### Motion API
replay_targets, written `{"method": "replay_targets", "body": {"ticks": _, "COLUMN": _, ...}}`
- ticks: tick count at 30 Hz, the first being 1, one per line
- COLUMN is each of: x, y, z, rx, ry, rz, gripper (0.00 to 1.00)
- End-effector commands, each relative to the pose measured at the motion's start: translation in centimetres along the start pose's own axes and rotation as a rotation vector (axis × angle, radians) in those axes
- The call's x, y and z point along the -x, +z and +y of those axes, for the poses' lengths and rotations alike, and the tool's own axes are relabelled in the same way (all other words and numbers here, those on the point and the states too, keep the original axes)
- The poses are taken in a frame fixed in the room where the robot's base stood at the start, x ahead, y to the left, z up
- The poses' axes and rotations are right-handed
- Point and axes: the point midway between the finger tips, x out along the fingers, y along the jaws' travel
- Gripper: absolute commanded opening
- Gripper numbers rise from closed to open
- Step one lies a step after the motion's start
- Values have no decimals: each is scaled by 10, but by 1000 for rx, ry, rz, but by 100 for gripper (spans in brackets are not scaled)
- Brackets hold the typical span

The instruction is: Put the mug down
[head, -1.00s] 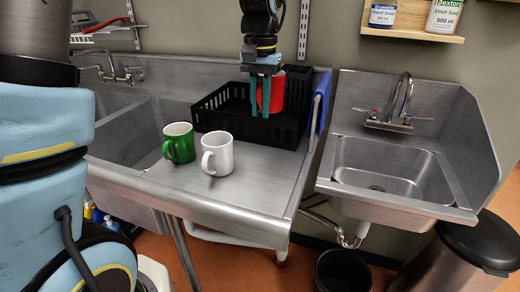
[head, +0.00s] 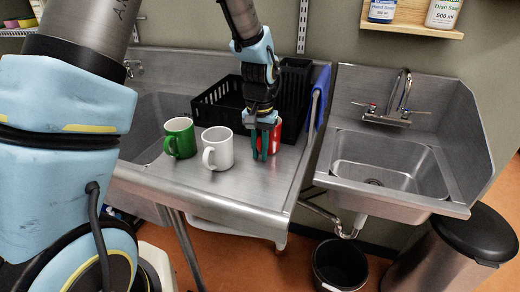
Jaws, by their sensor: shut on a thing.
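My gripper (head: 264,142) points down in the head view, over the right part of the metal drainboard (head: 225,190). It is shut on a red mug (head: 275,136), which is partly hidden behind my fingers. The red mug is upright and low, at the drainboard's surface or just above it; I cannot tell whether it touches. A white mug (head: 218,149) stands on the drainboard just left of my gripper, and a green mug (head: 180,138) stands farther left.
A black dish rack (head: 218,104) stands behind the mugs, close to my arm. A blue cloth (head: 320,96) hangs at the drainboard's right side. A hand sink (head: 385,160) is to the right. The front of the drainboard is clear.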

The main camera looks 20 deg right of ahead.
Motion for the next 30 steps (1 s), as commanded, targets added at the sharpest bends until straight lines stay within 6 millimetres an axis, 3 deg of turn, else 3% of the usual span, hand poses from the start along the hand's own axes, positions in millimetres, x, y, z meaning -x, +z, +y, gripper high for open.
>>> {"method": "replay_targets", "body": {"ticks": 8, "x": -4, "y": 0, "z": 0, "rx": 0, "ry": 0, "rz": 1, "gripper": 0}}
{"method": "replay_targets", "body": {"ticks": 9, "x": -3, "y": 0, "z": 0, "rx": 0, "ry": 0, "rz": 0, "gripper": 21}}
{"method": "replay_targets", "body": {"ticks": 16, "x": -3, "y": 0, "z": 0, "rx": 0, "ry": 0, "rz": 0, "gripper": 47}}
{"method": "replay_targets", "body": {"ticks": 24, "x": -1, "y": 0, "z": 0, "rx": 0, "ry": 0, "rz": 0, "gripper": 47}}
{"method": "replay_targets", "body": {"ticks": 30, "x": 19, "y": -2, "z": 0, "rx": 1, "ry": 0, "rz": 5, "gripper": 47}}
